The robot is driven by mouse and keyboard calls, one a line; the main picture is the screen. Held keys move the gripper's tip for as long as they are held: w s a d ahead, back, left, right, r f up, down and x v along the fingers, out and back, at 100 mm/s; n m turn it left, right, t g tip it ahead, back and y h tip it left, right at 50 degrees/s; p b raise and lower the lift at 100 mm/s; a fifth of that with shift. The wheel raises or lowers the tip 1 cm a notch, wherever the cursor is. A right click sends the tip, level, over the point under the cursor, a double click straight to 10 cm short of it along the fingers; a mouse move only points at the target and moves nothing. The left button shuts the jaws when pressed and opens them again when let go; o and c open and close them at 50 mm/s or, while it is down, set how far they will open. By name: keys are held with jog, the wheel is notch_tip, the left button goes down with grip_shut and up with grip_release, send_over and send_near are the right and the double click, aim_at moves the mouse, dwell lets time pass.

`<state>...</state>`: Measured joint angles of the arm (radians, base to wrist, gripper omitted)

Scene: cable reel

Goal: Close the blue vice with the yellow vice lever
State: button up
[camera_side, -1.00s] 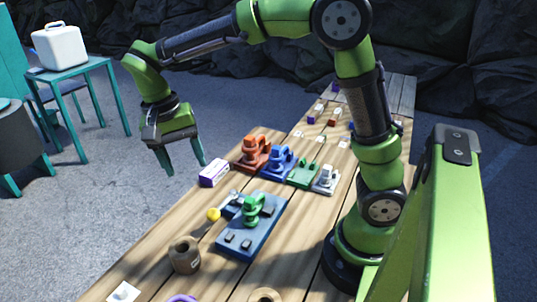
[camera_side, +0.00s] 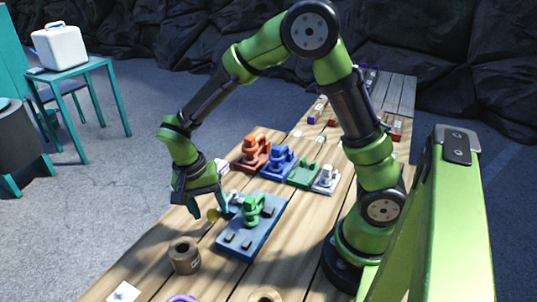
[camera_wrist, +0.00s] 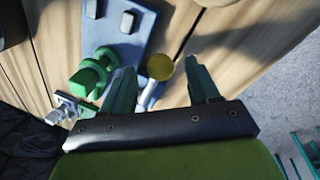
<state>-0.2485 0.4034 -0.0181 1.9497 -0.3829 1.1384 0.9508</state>
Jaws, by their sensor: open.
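The blue vice (camera_side: 237,243) lies on the wooden bench as a blue base with a green clamp part (camera_side: 254,210) on top. It also shows in the wrist view (camera_wrist: 117,42). The yellow vice lever (camera_side: 213,215) has a round yellow knob and a pale metal rod, at the left side of the vice. In the wrist view the yellow knob (camera_wrist: 160,66) appears between the fingertips, its rod running down between the fingers. My gripper (camera_side: 210,209) is open, low over the lever, with one finger on each side. Contact with the lever cannot be told.
An orange fixture (camera_side: 254,153), a blue one (camera_side: 279,163), a green one (camera_side: 303,175) and a white one (camera_side: 325,181) stand in a row behind the vice. A brown roll (camera_side: 185,257) stands in front. A white box (camera_side: 222,165) is partly hidden behind my wrist.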

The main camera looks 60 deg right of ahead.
jog(key=shift+s+d+f, duration=0.1)
jog(key=shift+s+f, duration=0.05)
jog(key=shift+f, duration=0.75)
grip_shut()
